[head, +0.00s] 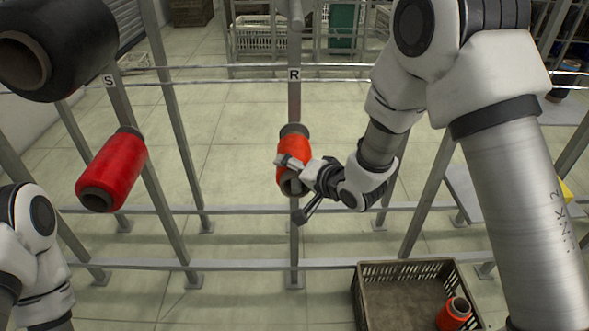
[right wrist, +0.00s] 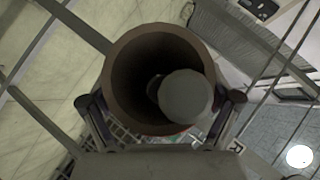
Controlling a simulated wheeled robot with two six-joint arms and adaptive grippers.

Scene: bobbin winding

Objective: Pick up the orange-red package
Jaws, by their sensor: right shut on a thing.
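The orange-red package (head: 290,146) is a wound bobbin on a brown tube, at the post marked R in the middle of the head view. My right gripper (head: 291,188) is shut on its near end, one finger on each side. In the right wrist view the tube (right wrist: 122,85) faces the camera with its open end, between the two fingers. A pale round peg end (right wrist: 186,96) shows inside the tube. My left gripper is out of view; only part of the left arm shows at the lower left.
A red package (head: 112,170) hangs at the post marked S on the left, and a black package (head: 70,45) is above it. A grey-brown crate (head: 367,290) on the floor holds a small orange-red bobbin (head: 454,313). Metal posts and rails (head: 240,209) surround my right gripper.

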